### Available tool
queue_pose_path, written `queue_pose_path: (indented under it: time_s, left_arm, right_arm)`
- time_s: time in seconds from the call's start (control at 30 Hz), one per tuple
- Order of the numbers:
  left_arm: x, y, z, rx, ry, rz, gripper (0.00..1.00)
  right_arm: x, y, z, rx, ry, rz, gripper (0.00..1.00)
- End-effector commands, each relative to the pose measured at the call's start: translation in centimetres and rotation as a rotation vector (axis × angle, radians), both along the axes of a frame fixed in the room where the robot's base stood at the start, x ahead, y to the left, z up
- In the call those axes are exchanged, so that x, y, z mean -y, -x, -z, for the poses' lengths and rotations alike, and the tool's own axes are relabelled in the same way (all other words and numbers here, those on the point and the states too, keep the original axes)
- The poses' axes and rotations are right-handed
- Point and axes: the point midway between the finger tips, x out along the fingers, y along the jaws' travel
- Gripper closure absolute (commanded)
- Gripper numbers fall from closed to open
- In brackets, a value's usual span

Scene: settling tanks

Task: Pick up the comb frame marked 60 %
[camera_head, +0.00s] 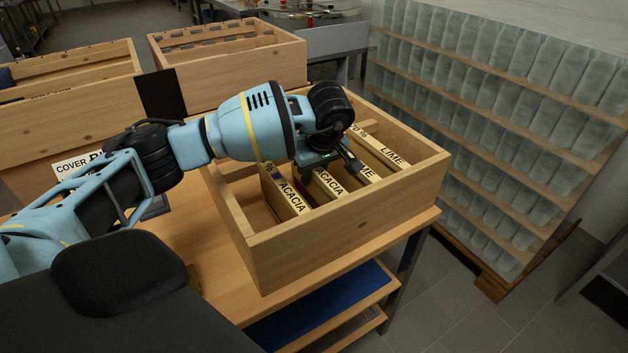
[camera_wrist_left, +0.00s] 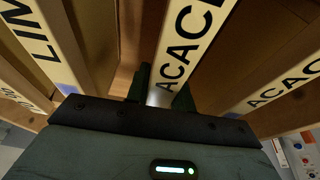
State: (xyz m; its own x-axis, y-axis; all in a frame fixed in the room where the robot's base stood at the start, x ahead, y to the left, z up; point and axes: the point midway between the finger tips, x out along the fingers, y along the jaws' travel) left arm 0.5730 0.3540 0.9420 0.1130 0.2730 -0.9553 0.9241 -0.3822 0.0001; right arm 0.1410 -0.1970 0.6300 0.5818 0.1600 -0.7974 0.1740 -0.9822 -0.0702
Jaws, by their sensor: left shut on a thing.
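Several comb frames with pale wooden top bars stand side by side in an open wooden box (camera_head: 345,235). The two nearer the left read ACACIA, and the two to the right read LIME. My left gripper (camera_head: 328,168) reaches over the box from the left. It is shut on the top bar of the second ACACIA frame (camera_head: 329,184), which shows between the fingers in the left wrist view (camera_wrist_left: 186,40). My gripper hides its percent mark, so I cannot read 60 % on it. The first ACACIA frame (camera_head: 291,194) and the LIME frame (camera_head: 392,155) stand beside it. My right gripper is out of view.
The box stands on a wooden table (camera_head: 190,245). Two more wooden boxes (camera_head: 235,65) (camera_head: 60,118) stand behind and to the left. A tall stack of pale jars (camera_head: 500,110) rises on the right. The box's left end has an empty gap.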

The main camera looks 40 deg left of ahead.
Motion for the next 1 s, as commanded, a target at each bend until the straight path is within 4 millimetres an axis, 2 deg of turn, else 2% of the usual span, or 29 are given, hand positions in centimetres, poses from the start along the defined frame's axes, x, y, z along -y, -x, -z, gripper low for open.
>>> queue_pose_path:
  time_s: [0.23, 0.7, 0.9, 1.0]
  left_arm:
    - [0.0, -0.1, -2.7, 0.007, 0.001, 0.000, 1.00]
    - [0.0, -0.1, -13.7, 0.007, 0.001, 0.000, 1.00]
    - [0.0, 0.0, -17.0, 0.007, 0.000, 0.000, 1.00]
    - [0.0, 0.0, -17.8, 0.005, 0.001, 0.001, 1.00]
  right_arm:
    - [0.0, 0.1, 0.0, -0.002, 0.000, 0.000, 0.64]
    - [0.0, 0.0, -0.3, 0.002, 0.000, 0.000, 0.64]
    - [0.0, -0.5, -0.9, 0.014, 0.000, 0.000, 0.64]
    - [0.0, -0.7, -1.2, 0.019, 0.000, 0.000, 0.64]
